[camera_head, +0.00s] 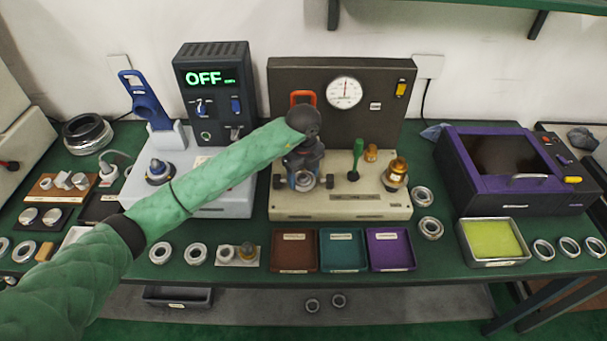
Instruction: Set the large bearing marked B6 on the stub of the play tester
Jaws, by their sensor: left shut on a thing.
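The play tester (290,205) is the cream base with a dark back panel and a round dial in the middle of the bench. My left arm, in a green sleeve, reaches over its left part. My left gripper (303,178) points down there and is shut on a metal bearing ring (304,185). The ring is low at the base's left part. No B6 mark is readable, and I cannot tell whether it touches a stub, as the gripper hides the spot. My right gripper is not in view.
A green-handled lever (356,160) and a brass fitting (396,172) stand right of the gripper. Loose bearings (430,228) lie beside the tester. Brown (293,268), teal (343,266) and purple (390,266) trays lie in front. A unit reading OFF (213,90) stands left.

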